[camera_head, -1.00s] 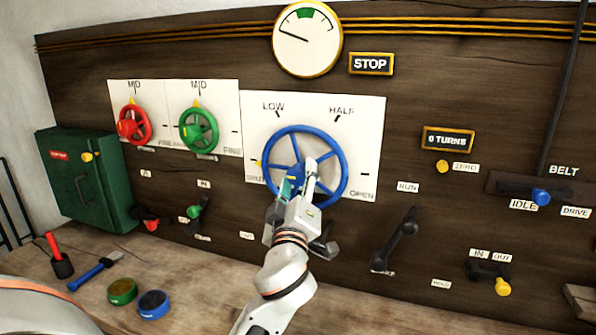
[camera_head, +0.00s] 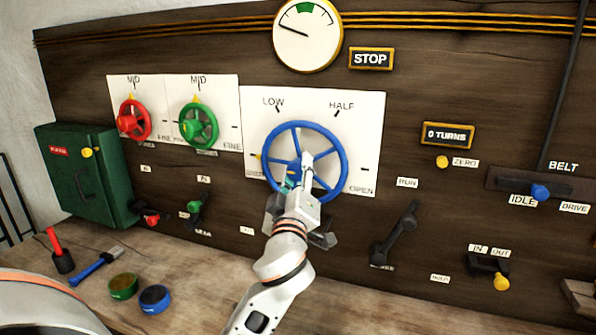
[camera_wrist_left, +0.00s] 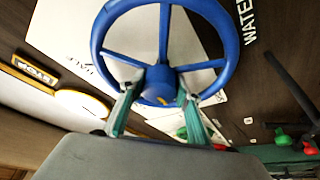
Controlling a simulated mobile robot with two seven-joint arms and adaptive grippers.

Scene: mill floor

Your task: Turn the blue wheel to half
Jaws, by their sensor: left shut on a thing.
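The blue wheel (camera_head: 341,150) is mounted on a white plate (camera_head: 366,112) marked LOW, HALF and OPEN, with the lower-left label partly hidden. A small yellow pointer shows at the wheel's left edge, well away from the HALF mark (camera_head: 337,113). My left gripper (camera_head: 299,179) is at the lower middle of the wheel and covers part of its hub and rim. In the left wrist view its green-tipped fingers (camera_wrist_left: 160,102) lie on either side of the hub of the blue wheel (camera_wrist_left: 228,50), shut on it. My right gripper is out of view.
A red wheel (camera_head: 146,117) and a green wheel (camera_head: 213,130) are left of the blue one. A dark lever (camera_head: 397,238) stands right of my gripper. A green box (camera_head: 102,177) is at far left.

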